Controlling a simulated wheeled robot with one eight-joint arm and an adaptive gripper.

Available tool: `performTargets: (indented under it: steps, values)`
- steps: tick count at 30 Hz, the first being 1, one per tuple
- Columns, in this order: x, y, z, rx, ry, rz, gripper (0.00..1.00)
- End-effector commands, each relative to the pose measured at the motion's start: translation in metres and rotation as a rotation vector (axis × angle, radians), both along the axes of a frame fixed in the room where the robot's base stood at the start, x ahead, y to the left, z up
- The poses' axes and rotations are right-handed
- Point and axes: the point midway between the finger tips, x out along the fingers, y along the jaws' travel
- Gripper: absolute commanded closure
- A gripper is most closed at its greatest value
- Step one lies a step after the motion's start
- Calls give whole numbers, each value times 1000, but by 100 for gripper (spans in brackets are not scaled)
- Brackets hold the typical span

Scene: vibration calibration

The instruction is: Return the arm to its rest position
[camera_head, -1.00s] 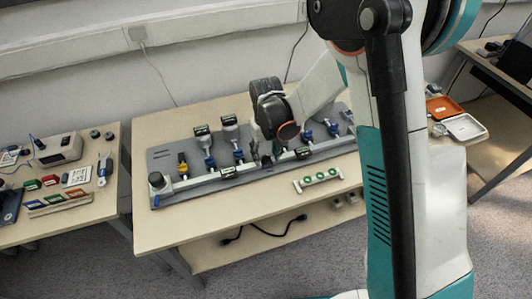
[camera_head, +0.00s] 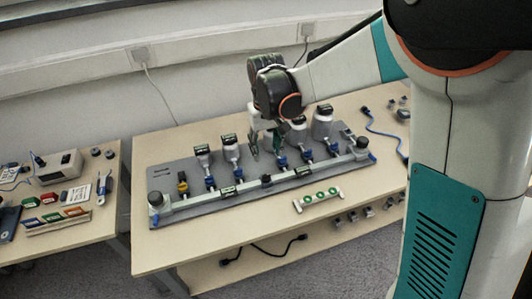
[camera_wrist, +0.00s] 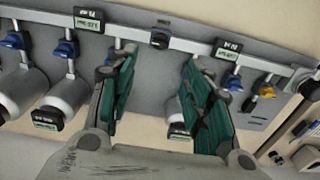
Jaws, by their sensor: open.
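My gripper (camera_head: 264,145) hangs over the middle of the grey fixture board (camera_head: 165,172) on the centre table. In the wrist view, the green-padded fingers of my gripper (camera_wrist: 157,70) are spread apart with nothing held between them. The fixture board has a long metal rail with blue-handled valves, one yellow-handled valve (camera_head: 183,187) and several white cylinders with dark labels. One white cylinder (camera_head: 322,122) stands right of the gripper. In the wrist view, another cylinder lies partly hidden behind the right finger. I cannot tell in the head view whether the fingertips touch anything.
A strip with green round buttons (camera_head: 319,199) lies on the table in front of the board. A blue cable (camera_head: 381,134) lies at the right. A side table at the left carries a white-grey device (camera_head: 58,167) and coloured blocks. A black cable (camera_head: 263,249) lies below.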

Motion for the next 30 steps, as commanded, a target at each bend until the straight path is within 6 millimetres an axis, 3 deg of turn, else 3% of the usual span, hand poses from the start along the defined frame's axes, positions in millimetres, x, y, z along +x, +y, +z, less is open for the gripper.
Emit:
performTargets:
  steps: [17, 23, 30]
  values:
    - [-2, -4, 6, 3, -13, -7, 54]
    - [-15, -34, 43, 29, -105, -55, 54]
    - [-48, -76, 91, 60, -248, -119, 54]
